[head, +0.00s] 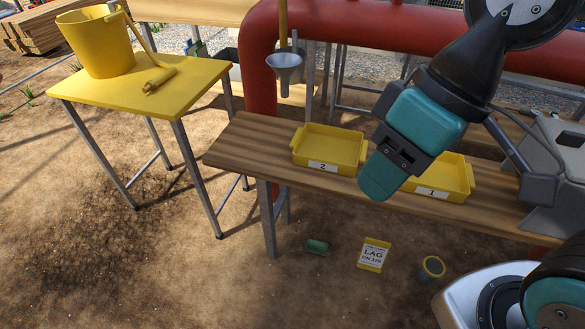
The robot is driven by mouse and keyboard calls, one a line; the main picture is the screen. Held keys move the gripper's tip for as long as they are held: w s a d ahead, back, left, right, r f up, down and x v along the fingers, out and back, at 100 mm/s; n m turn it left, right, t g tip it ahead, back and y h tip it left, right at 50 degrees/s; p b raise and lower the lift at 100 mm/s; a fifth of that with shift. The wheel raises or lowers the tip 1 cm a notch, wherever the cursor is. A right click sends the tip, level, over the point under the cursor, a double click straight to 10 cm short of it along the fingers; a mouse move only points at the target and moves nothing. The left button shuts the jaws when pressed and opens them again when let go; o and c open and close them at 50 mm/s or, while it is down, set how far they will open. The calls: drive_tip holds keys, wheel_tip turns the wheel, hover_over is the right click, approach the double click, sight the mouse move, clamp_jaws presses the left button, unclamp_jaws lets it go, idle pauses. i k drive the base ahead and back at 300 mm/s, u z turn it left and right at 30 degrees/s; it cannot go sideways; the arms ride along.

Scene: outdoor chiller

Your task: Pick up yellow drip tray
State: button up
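Two shallow yellow trays stand on a wooden bench (245,146). The tray labelled 2 (316,165) is in the middle of the view, and its whole front shows. The tray labelled 1 (437,194) is to its right, with its left part hidden behind my gripper. My gripper (379,182) hangs from the upper right, pointing down, and in the picture its tip falls between the two trays. I see no thing held in it. Its fingers overlap from this angle, so their opening does not show, and its height above the bench is unclear.
A funnel (284,66) hangs before a red pipe (259,70). A grey case (556,165) stands at right. A sign (373,254) and small items lie on the ground.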

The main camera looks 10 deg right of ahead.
sight(328, 149)
drive_tip(key=u, duration=0.8)
drive_tip(key=k, duration=1.05)
drive_tip(key=u, duration=0.9)
drive_tip(key=i, duration=1.6)
drive_tip(key=z, duration=1.35)
drive_tip(key=i, duration=0.65)
drive_tip(key=z, duration=0.75)
